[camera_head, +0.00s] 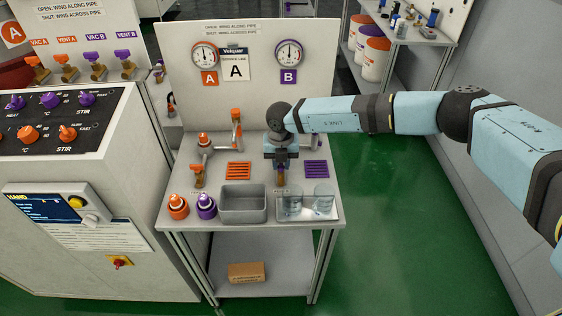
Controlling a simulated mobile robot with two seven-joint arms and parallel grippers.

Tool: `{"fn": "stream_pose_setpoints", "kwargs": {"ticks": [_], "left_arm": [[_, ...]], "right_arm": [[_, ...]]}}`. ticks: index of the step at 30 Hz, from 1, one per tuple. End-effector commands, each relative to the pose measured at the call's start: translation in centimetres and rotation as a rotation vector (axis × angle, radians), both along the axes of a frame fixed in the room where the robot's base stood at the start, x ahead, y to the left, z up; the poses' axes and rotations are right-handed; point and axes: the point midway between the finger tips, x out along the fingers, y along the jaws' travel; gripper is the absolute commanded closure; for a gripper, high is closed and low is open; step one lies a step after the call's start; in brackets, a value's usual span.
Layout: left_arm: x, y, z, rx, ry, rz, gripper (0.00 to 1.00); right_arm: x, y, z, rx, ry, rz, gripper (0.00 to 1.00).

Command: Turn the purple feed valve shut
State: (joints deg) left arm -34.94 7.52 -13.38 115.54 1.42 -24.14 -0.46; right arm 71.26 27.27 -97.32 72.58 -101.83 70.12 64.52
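My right gripper (281,162) points down over the right half of the bench, in front of the board's purple B gauge. Its arm comes in from the right. Under the fingertips a small brass-coloured part (280,178) shows, probably of the purple side's pipework. The purple feed valve's handle is not clearly visible; the gripper and wrist cover that spot. I cannot tell whether the fingers are open or touch anything. On the left of the bench stands the matching orange pipework with a brass valve body (197,175). My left gripper is not in view.
The bench (222,238) holds an orange-capped bottle (177,207), a purple-capped bottle (206,207), a grey bin (243,217), a tray with two glass beakers (292,203), an orange grate (238,170) and a purple grate (316,168). A control cabinet (150,190) stands left. Green floor lies open right.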

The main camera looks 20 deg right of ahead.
Motion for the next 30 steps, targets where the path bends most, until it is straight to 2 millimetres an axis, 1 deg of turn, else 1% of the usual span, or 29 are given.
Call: {"fn": "stream_pose_setpoints", "kwargs": {"ticks": [8, 14, 20, 30], "left_arm": [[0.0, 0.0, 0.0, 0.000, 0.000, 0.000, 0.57], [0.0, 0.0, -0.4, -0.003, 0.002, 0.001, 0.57], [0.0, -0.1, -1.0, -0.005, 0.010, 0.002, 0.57], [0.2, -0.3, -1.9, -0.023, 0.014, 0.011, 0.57]], "right_arm": [[0.0, 0.0, 0.0, 0.000, 0.000, 0.013, 1.00], [0.0, 0.0, -0.1, -0.001, 0.000, 0.083, 1.00], [0.0, 0.0, -0.1, 0.001, -0.001, 0.225, 1.00], [0.0, 0.0, -0.2, 0.001, -0.001, 0.545, 1.00]]}}
